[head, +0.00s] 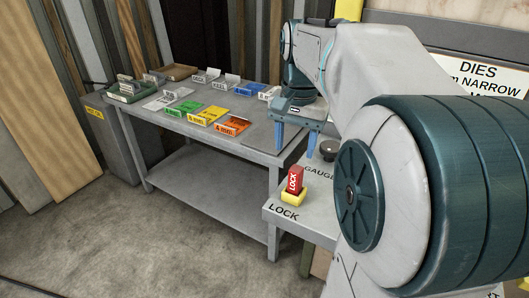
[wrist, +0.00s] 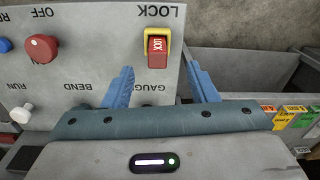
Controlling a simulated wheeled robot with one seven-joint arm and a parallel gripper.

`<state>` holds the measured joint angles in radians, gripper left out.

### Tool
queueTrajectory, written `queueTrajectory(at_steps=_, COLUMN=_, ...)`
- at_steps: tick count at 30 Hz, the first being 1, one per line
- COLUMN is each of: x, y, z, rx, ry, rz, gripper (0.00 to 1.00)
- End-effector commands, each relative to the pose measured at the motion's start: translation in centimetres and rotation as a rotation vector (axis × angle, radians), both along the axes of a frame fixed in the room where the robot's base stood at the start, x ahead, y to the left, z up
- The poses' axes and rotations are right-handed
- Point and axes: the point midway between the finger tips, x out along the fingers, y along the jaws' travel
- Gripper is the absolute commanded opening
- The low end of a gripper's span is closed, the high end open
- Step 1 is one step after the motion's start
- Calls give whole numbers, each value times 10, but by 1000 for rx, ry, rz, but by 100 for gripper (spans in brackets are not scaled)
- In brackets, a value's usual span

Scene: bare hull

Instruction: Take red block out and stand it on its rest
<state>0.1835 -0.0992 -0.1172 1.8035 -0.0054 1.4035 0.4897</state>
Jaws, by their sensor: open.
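The red block (head: 295,179), marked LOCK, stands upright in a yellow holder (head: 292,198) at the LOCK label on the grey panel. In the wrist view the red block (wrist: 157,57) lies ahead of the fingertips, within the yellow holder (wrist: 147,33). My gripper (head: 295,146) is open and empty, above and behind the block in the head view. Its blue fingers also show in the wrist view (wrist: 159,69), spread to either side of the block's line and apart from it. I cannot pick out the block's rest in either view.
The panel carries a red knob (wrist: 40,48), a white knob (wrist: 21,113) and a dark gauge knob (head: 329,149). A grey table (head: 225,140) stands behind, with coloured cards, small stands and a green tray (head: 130,95). The floor in front is clear.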

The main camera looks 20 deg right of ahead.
Motion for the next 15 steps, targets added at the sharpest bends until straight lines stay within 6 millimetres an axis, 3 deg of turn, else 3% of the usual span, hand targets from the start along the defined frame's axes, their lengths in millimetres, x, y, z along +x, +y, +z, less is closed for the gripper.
queueTrajectory(at_steps=3, x=9, y=-14, z=17, rx=4, ry=24, rz=-84, gripper=53)
queueTrajectory(at_steps=7, x=12, y=-20, z=17, rx=6, ry=36, rz=-120, gripper=53)
queueTrajectory(at_steps=15, x=11, y=-19, z=-33, rx=8, ry=38, rz=-122, gripper=53)
